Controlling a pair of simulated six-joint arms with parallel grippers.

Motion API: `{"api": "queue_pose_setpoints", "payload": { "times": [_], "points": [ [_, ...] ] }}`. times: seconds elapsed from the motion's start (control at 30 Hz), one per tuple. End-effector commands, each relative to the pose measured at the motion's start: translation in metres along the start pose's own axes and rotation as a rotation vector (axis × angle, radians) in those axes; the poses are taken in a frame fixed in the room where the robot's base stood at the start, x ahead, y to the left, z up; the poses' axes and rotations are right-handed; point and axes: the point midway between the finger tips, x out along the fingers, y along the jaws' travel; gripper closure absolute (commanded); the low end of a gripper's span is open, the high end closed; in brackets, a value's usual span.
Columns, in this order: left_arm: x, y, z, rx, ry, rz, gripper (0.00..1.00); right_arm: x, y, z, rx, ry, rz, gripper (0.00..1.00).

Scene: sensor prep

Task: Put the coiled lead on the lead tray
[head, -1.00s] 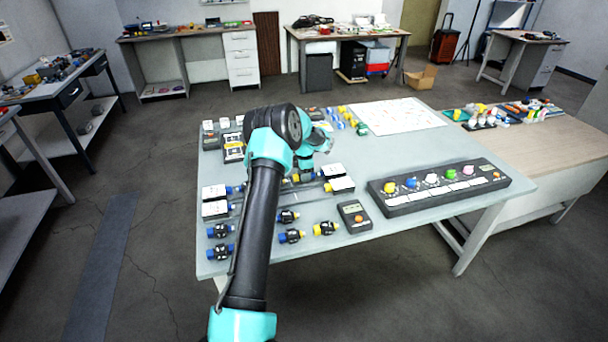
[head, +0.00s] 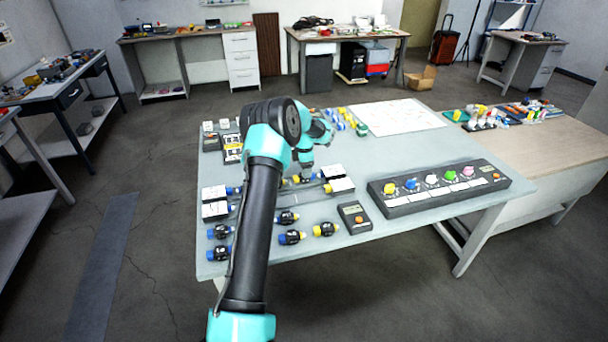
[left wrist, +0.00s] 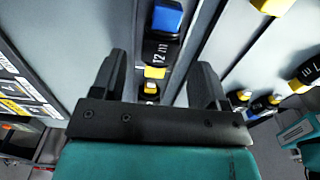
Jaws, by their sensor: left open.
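I cannot pick out a coiled lead or a lead tray for certain in either view. My left gripper (left wrist: 160,68) is open, its two dark fingers apart. In the left wrist view a black connector (left wrist: 160,50) with a blue cap and a yellow end shows between and beyond the fingers; I cannot tell how far below it is. In the head view my left arm reaches over the left part of the grey table (head: 400,240), and its wrist hides some of the things behind it. My right gripper is not in view.
Several blue- and yellow-ended connectors (head: 325,229) lie at the table's front left. A small meter (head: 355,217) with an orange button stands beside them. A black panel with coloured knobs (head: 440,187) is at the right. A white printed sheet (head: 402,117) lies at the back.

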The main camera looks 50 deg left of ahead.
Motion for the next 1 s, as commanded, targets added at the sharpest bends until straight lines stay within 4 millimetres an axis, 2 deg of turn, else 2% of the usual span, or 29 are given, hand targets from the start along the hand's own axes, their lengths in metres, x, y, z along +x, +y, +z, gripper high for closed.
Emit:
{"api": "queue_pose_setpoints", "payload": {
  "times": [0.2, 0.4, 0.6, 1.0],
  "points": [
    [-0.044, 0.001, 0.0, 0.0, -0.003, 0.003, 0.32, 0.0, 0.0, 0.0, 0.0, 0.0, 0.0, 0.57],
    [-0.073, 0.0, 0.0, 0.0, -0.002, 0.002, 0.32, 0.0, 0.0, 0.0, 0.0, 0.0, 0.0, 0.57],
    [-0.083, 0.0, 0.0, 0.0, -0.001, 0.0, 0.32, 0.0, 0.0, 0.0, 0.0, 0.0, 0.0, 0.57],
    [-0.084, 0.0, 0.0, 0.0, -0.001, 0.0, 0.32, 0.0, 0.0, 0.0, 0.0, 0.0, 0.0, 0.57]
  ]
}}
